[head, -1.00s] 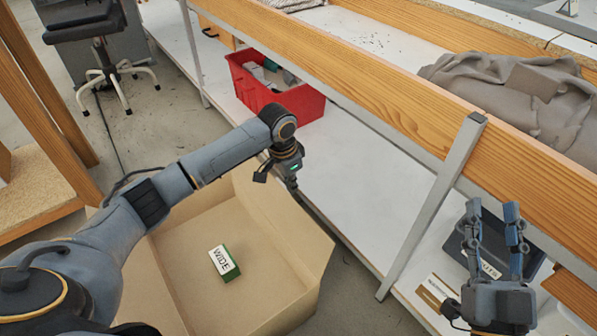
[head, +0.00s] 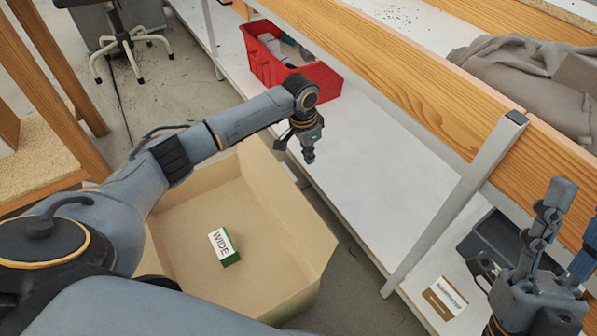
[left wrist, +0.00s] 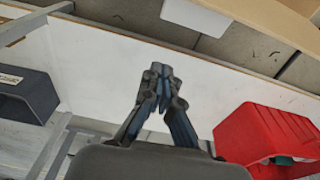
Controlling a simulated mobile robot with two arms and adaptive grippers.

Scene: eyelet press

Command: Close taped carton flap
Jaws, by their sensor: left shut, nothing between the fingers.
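The open tan carton (head: 190,225) stands on the floor in the head view, with a small green-and-white box marked WIDE (head: 224,247) inside. A carton panel (head: 292,205) on its right side stands up and leans outward; I cannot make out tape. My left arm reaches across above the carton. My left gripper (head: 309,156) is shut and empty, pointing down just beyond the carton's far right edge, apart from it in the picture. Its closed fingertips also show in the left wrist view (left wrist: 160,75). My right gripper (head: 570,225) is at the right edge with its fingers apart, empty.
A red bin (head: 262,68) with items inside sits on the white lower shelf (head: 350,150). A grey slanted post (head: 455,200) and a wooden beam (head: 400,70) bound the bench. A dark bin (head: 478,240) and a label card (head: 443,298) are at lower right.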

